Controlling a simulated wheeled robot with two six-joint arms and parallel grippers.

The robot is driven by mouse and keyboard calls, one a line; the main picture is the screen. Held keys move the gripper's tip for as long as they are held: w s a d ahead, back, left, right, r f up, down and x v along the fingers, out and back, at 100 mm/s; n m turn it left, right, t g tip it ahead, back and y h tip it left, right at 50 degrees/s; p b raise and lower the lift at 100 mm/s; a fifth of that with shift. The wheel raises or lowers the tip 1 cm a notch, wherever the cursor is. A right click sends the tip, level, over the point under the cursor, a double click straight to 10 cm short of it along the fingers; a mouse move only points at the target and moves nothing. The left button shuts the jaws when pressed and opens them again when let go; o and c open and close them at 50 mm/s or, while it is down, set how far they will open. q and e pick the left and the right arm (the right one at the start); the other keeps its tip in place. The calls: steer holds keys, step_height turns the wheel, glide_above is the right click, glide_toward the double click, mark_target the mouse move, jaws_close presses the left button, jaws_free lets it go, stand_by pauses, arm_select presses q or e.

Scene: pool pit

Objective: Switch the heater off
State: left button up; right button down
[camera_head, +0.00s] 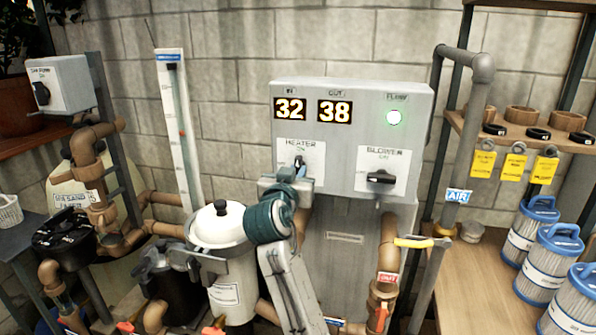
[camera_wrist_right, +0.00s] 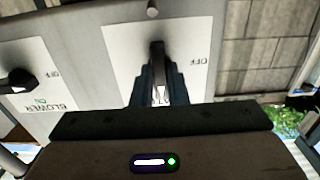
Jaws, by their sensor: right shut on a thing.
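The heater knob (camera_head: 298,161) is a black lever on a white plate marked HEATER, on the left of the grey control box (camera_head: 350,133). In the right wrist view the knob (camera_wrist_right: 158,55) stands upright, in line with the fingers, with an OFF mark on the plate to its right. My right gripper (camera_head: 290,178) reaches it from below and is shut on it; the fingers (camera_wrist_right: 158,85) hide its lower part in the wrist view. I cannot make out my left gripper.
The blower knob (camera_head: 380,177) lies level to the right of the heater knob. A white-lidded canister (camera_head: 220,225) stands below left. A yellow-handled lever (camera_head: 422,242) and pipes stand right.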

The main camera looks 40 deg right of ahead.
steer(key=n+p, duration=0.9)
steer(key=p, duration=0.2)
steer(key=n+p, duration=0.5)
steer(key=p, duration=0.1)
steer(key=shift+r+n, duration=0.25)
steer(key=shift+n, duration=0.05)
steer(key=shift+f+n, duration=0.25)
steer(key=shift+n, duration=0.25)
steer(key=n, duration=0.3)
steer(key=c, duration=1.3)
jaws_free()
steer(key=shift+a, duration=0.1)
